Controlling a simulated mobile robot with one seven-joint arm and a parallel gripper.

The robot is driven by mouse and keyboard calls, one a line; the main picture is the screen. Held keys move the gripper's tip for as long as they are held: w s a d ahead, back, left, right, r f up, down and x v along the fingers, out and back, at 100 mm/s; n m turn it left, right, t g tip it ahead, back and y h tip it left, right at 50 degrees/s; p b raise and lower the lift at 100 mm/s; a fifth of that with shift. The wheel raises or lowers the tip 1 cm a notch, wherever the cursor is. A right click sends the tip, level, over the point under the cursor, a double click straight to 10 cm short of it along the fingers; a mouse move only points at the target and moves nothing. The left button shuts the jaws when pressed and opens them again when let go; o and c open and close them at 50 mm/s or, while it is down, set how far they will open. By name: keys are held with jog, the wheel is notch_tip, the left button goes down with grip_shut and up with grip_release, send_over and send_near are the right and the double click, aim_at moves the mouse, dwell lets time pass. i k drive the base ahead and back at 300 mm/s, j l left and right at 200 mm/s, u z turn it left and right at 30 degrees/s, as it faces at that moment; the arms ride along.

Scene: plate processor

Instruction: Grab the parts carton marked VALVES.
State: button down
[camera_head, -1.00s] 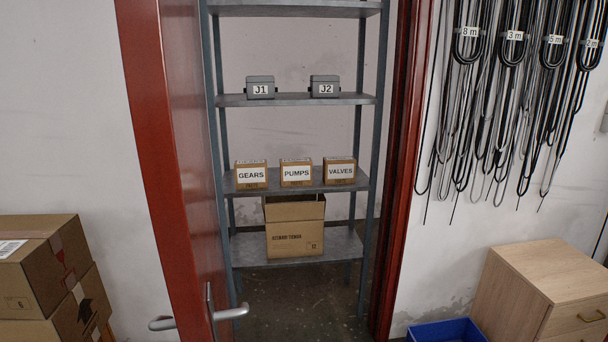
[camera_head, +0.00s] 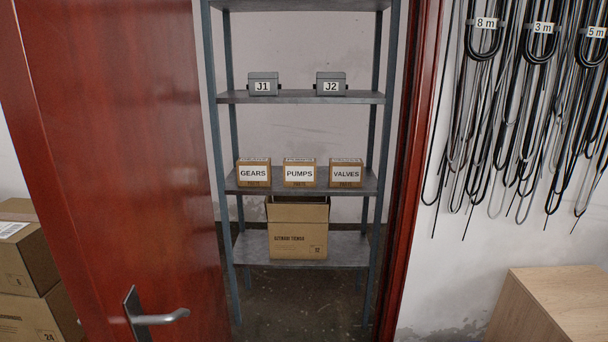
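The VALVES carton (camera_head: 346,174) is a small brown box with a white label. It stands upright at the right end of a row on the middle shelf of a grey metal rack (camera_head: 300,98), beyond a doorway. The PUMPS carton (camera_head: 300,174) stands to its left, with a gap between them. The GEARS carton (camera_head: 254,174) stands at the left of the row. All three labels face me. My gripper is not in view.
A red door (camera_head: 120,150) stands partly open at the left, with a metal handle (camera_head: 155,318). A large open carton (camera_head: 298,238) sits on the lower shelf. Boxes J1 (camera_head: 263,85) and J2 (camera_head: 330,85) stand above. A wooden cabinet (camera_head: 550,305) stands at the right.

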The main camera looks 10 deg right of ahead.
aim_at(343, 172)
jog(key=i+l, duration=0.15)
jog(key=l, duration=0.2)
jog(key=i+l+u, duration=0.1)
jog(key=l, duration=0.2)
jog(key=i+l+u, duration=0.1)
jog(key=l, duration=0.25)
jog(key=i+l, duration=0.45)
jog(key=l, duration=0.15)
jog(key=u, duration=0.05)
